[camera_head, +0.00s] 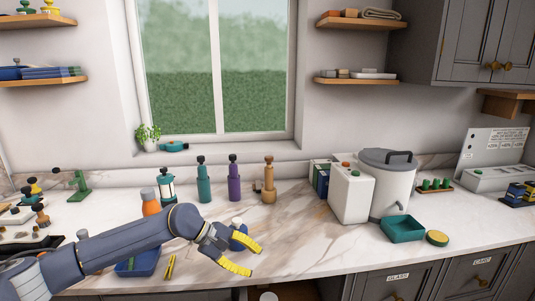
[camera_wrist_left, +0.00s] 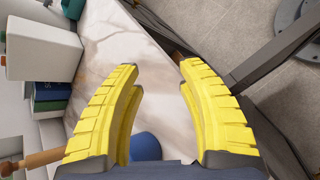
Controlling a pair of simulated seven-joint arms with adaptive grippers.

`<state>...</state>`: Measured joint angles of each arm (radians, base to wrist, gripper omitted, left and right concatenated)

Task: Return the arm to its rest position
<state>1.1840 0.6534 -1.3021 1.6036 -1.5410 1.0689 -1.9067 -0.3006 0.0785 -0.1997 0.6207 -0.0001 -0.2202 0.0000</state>
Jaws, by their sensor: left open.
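My left arm reaches in from the left in the head view, and its gripper (camera_head: 256,258) has two yellow fingers spread apart with nothing between them. The gripper is over the front part of the marble counter, just in front of a blue round object (camera_head: 238,240) that it partly hides. In the left wrist view the open fingers (camera_wrist_left: 160,95) frame bare counter and its front edge. The blue object (camera_wrist_left: 146,147) shows low between the finger bases. My right gripper is not in view.
Green, purple and wooden bottles (camera_head: 269,182) stand near the window. A white canister (camera_head: 350,195), a grey-white drum (camera_head: 388,180) and a teal tray (camera_head: 402,230) stand to the right. A blue tray (camera_head: 138,264) lies under my left arm. Counter right of the gripper is clear.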

